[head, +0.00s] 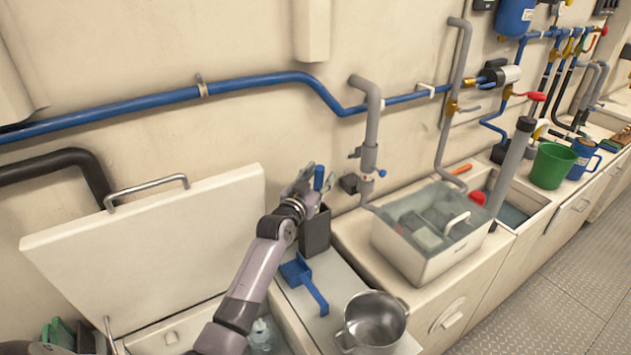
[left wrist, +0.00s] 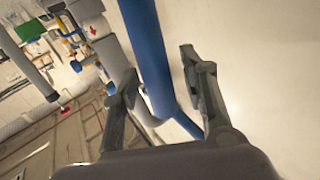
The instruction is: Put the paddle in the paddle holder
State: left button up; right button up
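A dark grey upright box (head: 315,232), which looks like the paddle holder, stands against the wall at the back of the counter. My left gripper (head: 316,182) is just above it. A short blue upright piece (head: 319,177), which looks like the paddle's handle, shows between its fingers. The rest of it is hidden. In the left wrist view the fingers (left wrist: 160,72) stand apart, with a gap to the right finger. A long blue bar (left wrist: 148,50) runs between them; I cannot tell whether it is the handle or the wall pipe. My right gripper is not in view.
A blue scoop (head: 304,284) and a steel pot (head: 375,322) are on the counter in front of the box. A water-filled basin (head: 440,262) is to the right. A raised locker lid (head: 150,250) is at left. Pipes (head: 250,85) run along the wall behind.

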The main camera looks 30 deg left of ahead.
pick_arm(q)
jog(key=shift+f, duration=0.2)
jog(key=s+d+b, duration=0.1)
jog(key=s+b, duration=0.2)
jog(key=s, duration=1.4)
jog(key=shift+s+d+b, duration=0.2)
jog(key=shift+b, duration=0.1)
